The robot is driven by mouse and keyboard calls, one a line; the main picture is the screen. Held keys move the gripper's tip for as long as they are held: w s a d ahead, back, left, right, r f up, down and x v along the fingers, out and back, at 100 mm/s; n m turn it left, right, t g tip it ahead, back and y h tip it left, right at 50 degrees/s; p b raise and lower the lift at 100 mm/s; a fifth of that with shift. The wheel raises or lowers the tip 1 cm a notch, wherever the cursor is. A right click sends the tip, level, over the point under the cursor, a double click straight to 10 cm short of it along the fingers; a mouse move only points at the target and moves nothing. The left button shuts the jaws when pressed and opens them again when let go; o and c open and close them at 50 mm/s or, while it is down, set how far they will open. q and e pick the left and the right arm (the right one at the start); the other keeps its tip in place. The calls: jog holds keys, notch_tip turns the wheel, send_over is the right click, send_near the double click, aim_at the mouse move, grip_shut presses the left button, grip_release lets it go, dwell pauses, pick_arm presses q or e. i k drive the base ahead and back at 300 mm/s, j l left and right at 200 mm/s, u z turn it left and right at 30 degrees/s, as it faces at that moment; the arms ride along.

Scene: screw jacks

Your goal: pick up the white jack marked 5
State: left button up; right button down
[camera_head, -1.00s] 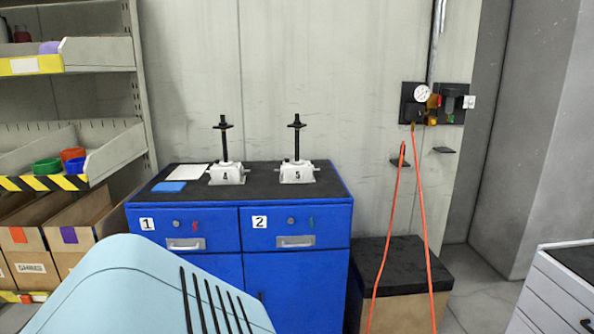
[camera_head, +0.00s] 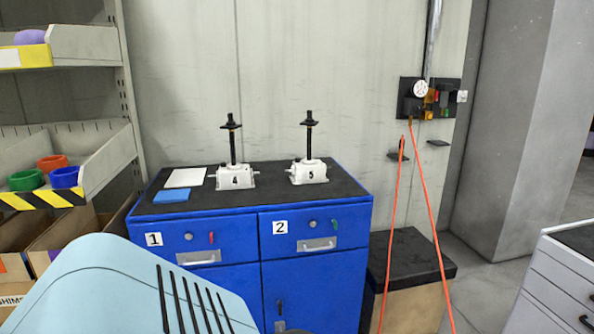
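The white jack marked 5 (camera_head: 309,173) stands upright on the black top of the blue cabinet (camera_head: 345,188), toward its right side. It has a black screw post with a small black plate near the top. A similar white jack marked 4 (camera_head: 235,178) stands upright to its left. Neither jack is touched by anything of mine. Neither of my grippers is in view.
A white sheet (camera_head: 185,177) and a blue pad (camera_head: 171,196) lie on the cabinet top at left. Shelves with bins (camera_head: 75,160) stand at left. Orange hoses (camera_head: 428,215) hang over a black-topped box (camera_head: 408,256) at right. A white drawer unit (camera_head: 560,285) stands far right.

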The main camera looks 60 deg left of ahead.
aim_at(309, 170)
jog(key=k+j, duration=1)
jog(key=j, duration=0.2)
